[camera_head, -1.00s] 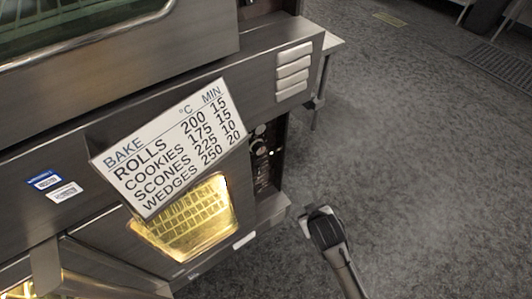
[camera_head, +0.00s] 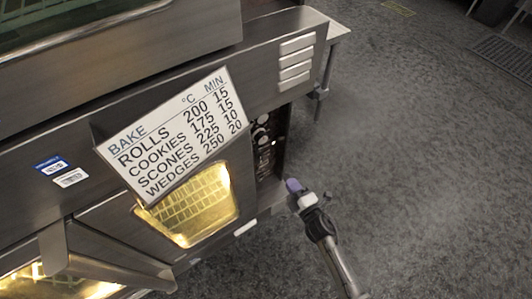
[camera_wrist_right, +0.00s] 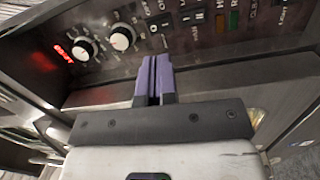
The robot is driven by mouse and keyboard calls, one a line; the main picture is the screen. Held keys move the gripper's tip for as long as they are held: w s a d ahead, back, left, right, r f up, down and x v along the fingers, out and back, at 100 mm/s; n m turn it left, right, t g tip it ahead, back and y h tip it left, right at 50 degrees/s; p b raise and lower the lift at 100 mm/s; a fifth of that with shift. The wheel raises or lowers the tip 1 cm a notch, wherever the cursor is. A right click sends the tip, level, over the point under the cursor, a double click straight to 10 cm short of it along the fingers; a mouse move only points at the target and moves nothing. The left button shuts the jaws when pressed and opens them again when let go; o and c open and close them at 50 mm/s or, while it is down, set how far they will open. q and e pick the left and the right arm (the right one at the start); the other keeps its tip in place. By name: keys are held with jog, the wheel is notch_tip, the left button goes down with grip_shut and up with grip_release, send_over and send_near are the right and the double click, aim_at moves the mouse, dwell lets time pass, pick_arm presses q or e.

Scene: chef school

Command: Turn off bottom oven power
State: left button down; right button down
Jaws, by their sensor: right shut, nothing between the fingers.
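The bottom oven's control panel (camera_head: 266,150) is a dark strip at the right end of the oven front, lit from below in part. My right gripper (camera_head: 293,186) is shut and empty, just in front of the panel's lower part. Its purple fingers (camera_wrist_right: 153,66) point at the panel below the switches; contact cannot be told. My left gripper is not in view.
A bake-times sign (camera_head: 170,135) leans on the oven front. A lit oven window (camera_head: 190,205) sits below it. A door handle (camera_head: 115,260) juts out at lower left. The floor (camera_head: 420,170) to the right is clear.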

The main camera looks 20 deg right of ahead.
jog(key=shift+s+a+r+n+t+y, duration=0.15)
jog(key=shift+a+r+n+y, duration=0.25)
jog(key=shift+n, duration=0.2)
jog(key=shift+a+r+n+t+y, duration=0.2)
jog(key=shift+a+n+y, duration=0.1)
jog(key=shift+n+y, duration=0.25)
jog(key=b, duration=0.4)
send_near(262, 148)
jog(key=x, duration=0.5)
jog(key=shift+w+a+f, duration=0.1)
jog(key=shift+w+a, duration=0.05)
jog(key=shift+w, duration=0.05)
jog(key=shift+b+x, duration=0.35)
jog(key=shift+x, duration=0.7)
